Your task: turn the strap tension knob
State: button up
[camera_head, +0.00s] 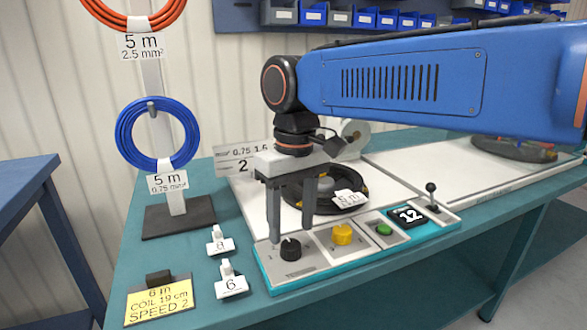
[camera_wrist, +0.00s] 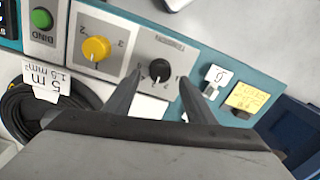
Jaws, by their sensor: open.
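The strap tension knob is the black knob (camera_head: 291,249) at the left end of the teal-edged control panel (camera_head: 272,277). In the wrist view the black knob (camera_wrist: 160,72) has a scale around it and small, upside-down lettering beside it. My gripper (camera_head: 291,232) points down over this end of the panel, fingers apart and empty. In the wrist view my gripper (camera_wrist: 161,80) has one fingertip on each side of the knob, with clear gaps. I cannot tell how far the fingertips are above the panel.
A yellow knob (camera_head: 342,234), green button (camera_head: 383,229), display reading 12 (camera_head: 409,215) and black-balled lever (camera_head: 431,196) stand to the right. A black cable coil (camera_head: 345,196) lies behind. Small tagged pieces (camera_head: 229,283) and a yellow card (camera_head: 158,302) are left. A stand holds blue cable (camera_head: 126,146).

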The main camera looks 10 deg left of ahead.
aim_at(294, 242)
notch_tip(294, 242, up, 13)
jog(key=shift+w+d+r, duration=0.15)
jog(key=shift+w+r, duration=0.05)
dwell(0.4)
